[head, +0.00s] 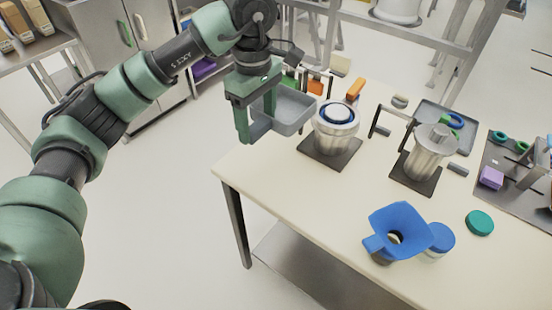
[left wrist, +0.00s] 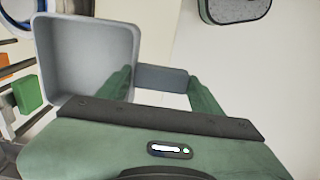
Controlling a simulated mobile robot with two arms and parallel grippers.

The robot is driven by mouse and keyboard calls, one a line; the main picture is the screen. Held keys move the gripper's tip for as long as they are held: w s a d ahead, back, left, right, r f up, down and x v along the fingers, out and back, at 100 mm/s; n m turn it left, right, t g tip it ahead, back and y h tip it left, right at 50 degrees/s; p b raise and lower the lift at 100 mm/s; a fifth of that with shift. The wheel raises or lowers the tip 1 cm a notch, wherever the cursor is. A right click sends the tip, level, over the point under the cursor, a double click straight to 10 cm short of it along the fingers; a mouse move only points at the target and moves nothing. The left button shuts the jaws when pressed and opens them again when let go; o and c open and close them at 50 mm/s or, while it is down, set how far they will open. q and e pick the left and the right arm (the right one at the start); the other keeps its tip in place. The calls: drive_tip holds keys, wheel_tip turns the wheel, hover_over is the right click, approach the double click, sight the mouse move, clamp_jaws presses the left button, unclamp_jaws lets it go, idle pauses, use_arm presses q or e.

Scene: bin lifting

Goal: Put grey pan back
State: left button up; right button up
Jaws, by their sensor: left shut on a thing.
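The grey pan (head: 291,113) is a shallow rectangular tray, seen in the head view at the far left corner of the table. My left gripper (head: 257,120) points down and is shut on the pan's grip tab. In the left wrist view the empty pan (left wrist: 85,50) extends to the left, and its flat grey tab (left wrist: 161,79) lies between the fingers of my left gripper (left wrist: 160,88). The pan looks held near the table edge; its exact height is hard to tell. My right gripper is not in view.
The cream table (head: 300,205) has a clear front left part. A metal pot with a blue ring (head: 336,122) stands close right of the pan. A metal canister (head: 430,150), a blue funnel (head: 395,228), a teal lid (head: 480,222) and another grey tray (head: 463,128) stand farther right.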

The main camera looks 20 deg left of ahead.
use_arm(q)
drive_tip(key=f+p, duration=0.1)
drive_tip(key=f, duration=0.7)
drive_tip(key=f+p, duration=0.1)
drive_tip(key=f, duration=0.7)
drive_tip(key=shift+s+d, duration=0.15)
drive_tip(key=shift+d, duration=0.05)
wheel_tip(320, 180, down, 3)
drive_tip(key=shift+r+p, duration=0.15)
drive_tip(key=shift+p, duration=0.3)
drive_tip(key=shift+f, duration=0.45)
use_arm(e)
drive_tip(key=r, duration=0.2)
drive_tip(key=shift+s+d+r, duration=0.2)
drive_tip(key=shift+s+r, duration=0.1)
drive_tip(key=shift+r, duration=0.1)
